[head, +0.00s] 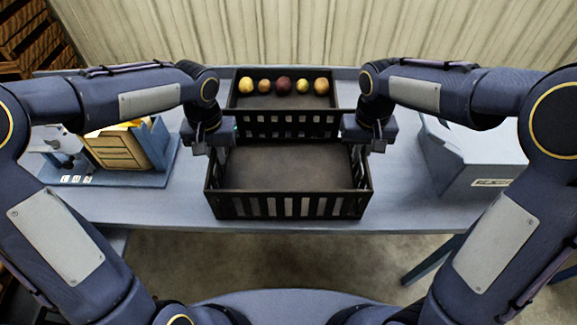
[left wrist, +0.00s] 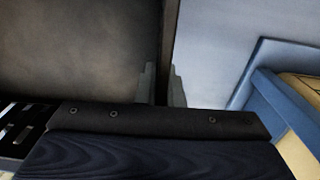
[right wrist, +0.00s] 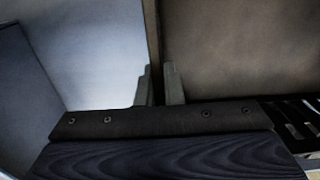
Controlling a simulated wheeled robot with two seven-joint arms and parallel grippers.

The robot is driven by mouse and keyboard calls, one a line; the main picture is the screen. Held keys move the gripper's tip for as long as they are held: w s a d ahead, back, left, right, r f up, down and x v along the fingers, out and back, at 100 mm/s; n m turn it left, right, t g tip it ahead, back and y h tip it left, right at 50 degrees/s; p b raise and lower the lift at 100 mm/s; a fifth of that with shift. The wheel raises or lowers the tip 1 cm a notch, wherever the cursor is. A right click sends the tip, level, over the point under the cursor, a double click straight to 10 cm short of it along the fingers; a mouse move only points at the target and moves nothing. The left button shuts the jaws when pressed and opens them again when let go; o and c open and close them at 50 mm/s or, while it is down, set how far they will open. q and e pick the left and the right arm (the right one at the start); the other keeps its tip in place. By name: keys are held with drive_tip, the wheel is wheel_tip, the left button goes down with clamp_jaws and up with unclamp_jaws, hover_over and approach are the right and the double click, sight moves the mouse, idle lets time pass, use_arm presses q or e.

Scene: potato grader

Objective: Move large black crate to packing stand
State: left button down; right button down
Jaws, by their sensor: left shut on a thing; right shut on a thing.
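The large black crate (head: 290,206) stands in the middle of the blue-grey table, with slatted walls and a bare, empty floor. My left gripper (head: 222,150) is shut on its left side wall. In the left wrist view the fingers (left wrist: 162,85) sit on both sides of that wall. My right gripper (head: 358,148) is shut on the right side wall. The right wrist view shows those fingers (right wrist: 159,85) on both sides of the wall. I cannot tell whether the crate's bottom touches the table. I cannot tell which surface is the packing stand.
Behind the crate, a second black tray (head: 239,100) holds a row of several potatoes. At left, a blue holder (head: 160,140) contains tan cartons beside a grey device (head: 62,148). At right stands a grey-blue box (head: 475,160) with a label. The table's front edge lies just before the crate.

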use_arm(q)
drive_tip(key=shift+r, duration=0.1)
use_arm(e)
drive_tip(key=shift+r, duration=0.1)
